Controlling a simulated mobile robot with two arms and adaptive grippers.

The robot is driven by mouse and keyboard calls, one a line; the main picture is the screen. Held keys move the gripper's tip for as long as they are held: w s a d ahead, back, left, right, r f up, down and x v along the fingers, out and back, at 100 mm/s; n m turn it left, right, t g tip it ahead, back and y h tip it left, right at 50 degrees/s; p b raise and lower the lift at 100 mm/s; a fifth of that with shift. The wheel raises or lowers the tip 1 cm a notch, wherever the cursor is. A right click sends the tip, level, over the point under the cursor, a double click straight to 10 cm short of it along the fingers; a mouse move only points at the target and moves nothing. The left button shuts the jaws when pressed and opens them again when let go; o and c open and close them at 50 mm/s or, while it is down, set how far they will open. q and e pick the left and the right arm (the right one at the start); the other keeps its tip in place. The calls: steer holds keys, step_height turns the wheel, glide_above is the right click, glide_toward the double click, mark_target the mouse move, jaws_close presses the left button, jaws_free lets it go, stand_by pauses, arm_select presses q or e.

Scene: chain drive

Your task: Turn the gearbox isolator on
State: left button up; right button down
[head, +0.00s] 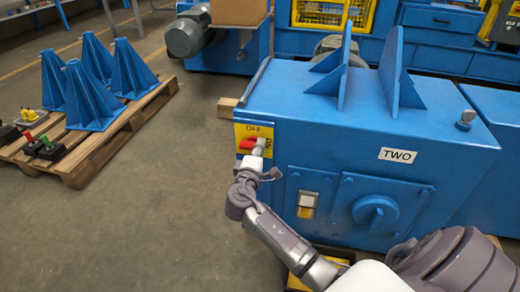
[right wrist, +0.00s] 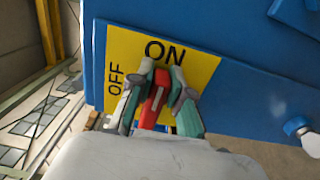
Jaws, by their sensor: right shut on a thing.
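The gearbox isolator is a yellow plate (head: 241,131) with OFF and ON labels and a red handle (head: 246,144), on the left end of the blue gearbox marked TWO (head: 300,110). My right gripper (head: 259,146) is at the plate. In the right wrist view, the red handle (right wrist: 156,98) lies between the two fingers of the right gripper (right wrist: 160,90), which are shut on it. The handle's tip points toward the ON label (right wrist: 165,50); OFF is to its left. The gripper hides part of the handle. My left gripper is not in view.
A round blue knob (head: 376,214) and a small switch panel (head: 307,204) are on the gearbox front. A wooden pallet (head: 88,160) with blue stands (head: 90,95) is at the left. The floor between pallet and gearbox is clear.

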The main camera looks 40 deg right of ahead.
steer(key=shift+f, duration=0.1)
steer(key=c, duration=1.1)
jaws_free()
steer(key=shift+s, duration=0.1)
steer(key=v, duration=1.2)
